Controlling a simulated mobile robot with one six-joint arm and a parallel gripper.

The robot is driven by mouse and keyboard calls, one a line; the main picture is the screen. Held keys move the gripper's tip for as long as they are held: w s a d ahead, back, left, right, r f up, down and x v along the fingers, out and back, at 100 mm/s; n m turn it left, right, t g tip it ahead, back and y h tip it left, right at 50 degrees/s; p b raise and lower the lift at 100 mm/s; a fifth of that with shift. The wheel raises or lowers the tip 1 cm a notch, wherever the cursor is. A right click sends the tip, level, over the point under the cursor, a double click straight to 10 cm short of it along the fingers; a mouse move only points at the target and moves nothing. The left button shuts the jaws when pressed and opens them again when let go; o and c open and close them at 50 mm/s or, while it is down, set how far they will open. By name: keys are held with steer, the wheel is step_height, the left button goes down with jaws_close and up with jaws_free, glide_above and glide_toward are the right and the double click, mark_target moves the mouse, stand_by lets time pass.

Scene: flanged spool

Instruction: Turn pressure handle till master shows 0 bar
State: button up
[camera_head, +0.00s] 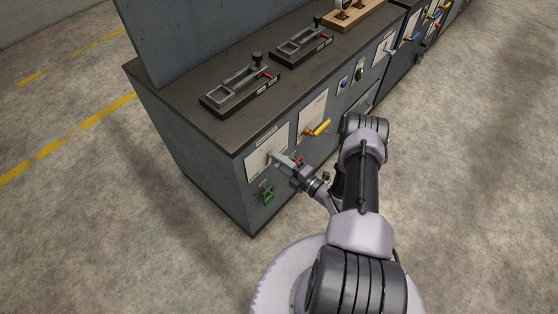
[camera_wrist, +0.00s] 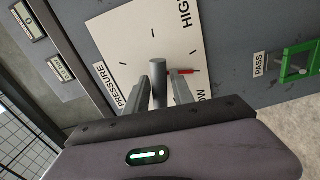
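The pressure handle is a grey lever with a red pointer tip, on a white dial plate at the left end of the cabinet front. In the head view the grey lever (camera_head: 281,160) reaches from the plate to my gripper (camera_head: 297,172). In the wrist view the handle's round grey end (camera_wrist: 158,72) stands between the two fingers of my gripper (camera_wrist: 160,92), which lie close along its sides. The red tip (camera_wrist: 187,72) points towards LOW, away from HIGH.
A yellow handle (camera_head: 318,129) is on the neighbouring plate. Two dark fixtures (camera_head: 240,90) stand on the bench top. The floor in front is clear.

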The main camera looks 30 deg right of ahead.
steer(key=shift+o, duration=0.7)
steer(key=shift+s+d, duration=0.15)
steer(key=shift+s, duration=0.2)
steer(key=p+v, duration=0.3)
steer(key=v, duration=1.3)
steer(key=shift+s, duration=0.35)
steer(key=shift+d, duration=0.15)
